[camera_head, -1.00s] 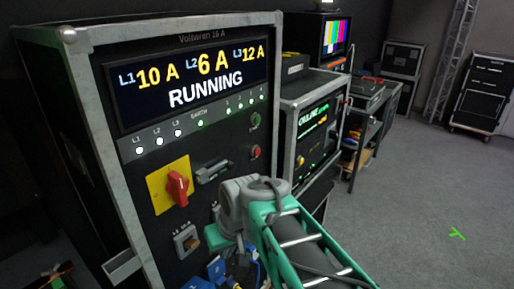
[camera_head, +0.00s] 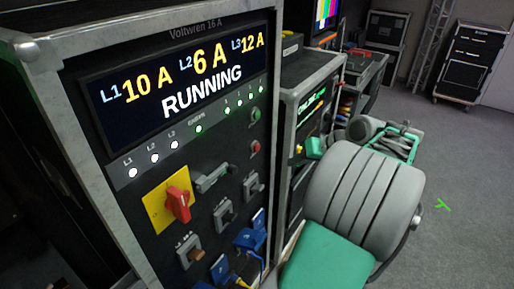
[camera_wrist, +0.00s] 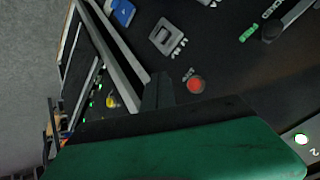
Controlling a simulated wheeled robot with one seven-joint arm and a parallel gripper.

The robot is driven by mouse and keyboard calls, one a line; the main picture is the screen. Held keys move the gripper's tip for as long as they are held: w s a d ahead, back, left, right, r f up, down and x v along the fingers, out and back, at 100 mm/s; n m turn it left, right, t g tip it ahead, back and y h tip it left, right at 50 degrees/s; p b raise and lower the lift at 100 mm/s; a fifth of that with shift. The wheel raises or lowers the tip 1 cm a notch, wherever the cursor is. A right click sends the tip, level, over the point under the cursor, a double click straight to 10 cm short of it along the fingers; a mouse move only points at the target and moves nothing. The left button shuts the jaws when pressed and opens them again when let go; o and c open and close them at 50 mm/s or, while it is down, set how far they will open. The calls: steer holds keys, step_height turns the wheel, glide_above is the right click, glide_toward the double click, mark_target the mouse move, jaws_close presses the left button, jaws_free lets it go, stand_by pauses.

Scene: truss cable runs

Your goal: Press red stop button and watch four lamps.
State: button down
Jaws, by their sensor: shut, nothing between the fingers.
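The red stop button (camera_head: 255,146) is on the right side of the rack's front panel, below a green button (camera_head: 255,113). It also shows in the wrist view (camera_wrist: 195,84), unobscured. The four small lamps (camera_head: 240,102) form a slanting row under the right end of the display, and all glow whitish green. The display (camera_head: 190,75) reads RUNNING with 10 A, 6 A and 12 A. My gripper's dark fingers (camera_wrist: 158,90) are shut and empty, beside the red button in the wrist picture; contact is not visible. The fingers are not clear in the head view.
A red rotary switch (camera_head: 178,204) on a yellow plate, a grey handle (camera_head: 212,178) and blue plugs (camera_head: 250,238) share the panel. A second rack (camera_head: 305,90) stands close to the right. Grey floor (camera_head: 465,170) is open at the far right.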

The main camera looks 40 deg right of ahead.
mark_target(257, 148)
steer(key=w+a, duration=0.3)
steer(key=w, duration=0.5)
steer(key=shift+w+b, duration=0.15)
steer(key=shift+b, duration=0.3)
steer(key=shift+w, duration=0.1)
stand_by(1.5)
steer(key=shift+w+a, duration=0.15)
steer(key=shift+w, duration=0.15)
steer(key=shift+w+a, duration=0.1)
steer(key=shift+w, duration=0.25)
stand_by(0.5)
stand_by(0.3)
steer(key=shift+s+d+p, duration=0.25)
steer(key=shift+s+p, duration=0.05)
steer(key=shift+s, duration=0.45)
